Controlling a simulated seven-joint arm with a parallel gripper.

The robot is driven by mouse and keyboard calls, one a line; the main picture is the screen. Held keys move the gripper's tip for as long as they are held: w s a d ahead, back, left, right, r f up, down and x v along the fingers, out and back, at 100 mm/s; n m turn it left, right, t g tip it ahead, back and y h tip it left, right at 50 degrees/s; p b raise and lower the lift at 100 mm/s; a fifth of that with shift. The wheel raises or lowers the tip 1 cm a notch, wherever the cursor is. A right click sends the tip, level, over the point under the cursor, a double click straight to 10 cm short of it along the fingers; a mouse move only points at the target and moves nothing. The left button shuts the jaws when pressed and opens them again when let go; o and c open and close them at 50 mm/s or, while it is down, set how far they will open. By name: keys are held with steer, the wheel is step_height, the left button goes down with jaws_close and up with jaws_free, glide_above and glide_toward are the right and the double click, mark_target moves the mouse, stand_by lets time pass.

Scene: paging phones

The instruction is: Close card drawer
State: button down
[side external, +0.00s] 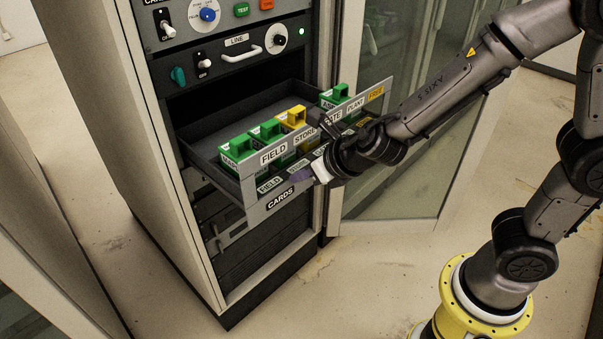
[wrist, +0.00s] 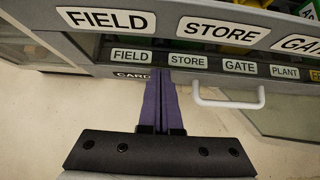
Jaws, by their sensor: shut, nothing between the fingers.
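The card drawer (side external: 256,195) is pulled out of the rack and holds green and yellow cards, with FIELD, STORE and GATE labels on its front. In the wrist view the drawer front (wrist: 92,45) spans the top, with a white handle (wrist: 228,104) to the right of my fingers. My gripper (wrist: 160,75) has its purple fingers together, empty, with the tips at the lower part of the drawer front, left of the handle. In the side view my gripper (side external: 304,174) is at the front of the drawer. Whether the tips touch it I cannot tell.
The rack (side external: 150,150) has a LINE panel (side external: 238,50) with knobs and a handle above the drawer. Another closed unit (side external: 232,232) is below. A glass door (side external: 400,180) stands open to the right of the drawer. The floor (side external: 370,270) in front is clear.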

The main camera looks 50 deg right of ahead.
stand_by(0.3)
steer(key=w, duration=2.7)
steer(key=shift+w, duration=0.1)
steer(key=shift+w+r, duration=0.1)
steer(key=shift+w, duration=0.75)
steer(key=shift+s+d, duration=0.1)
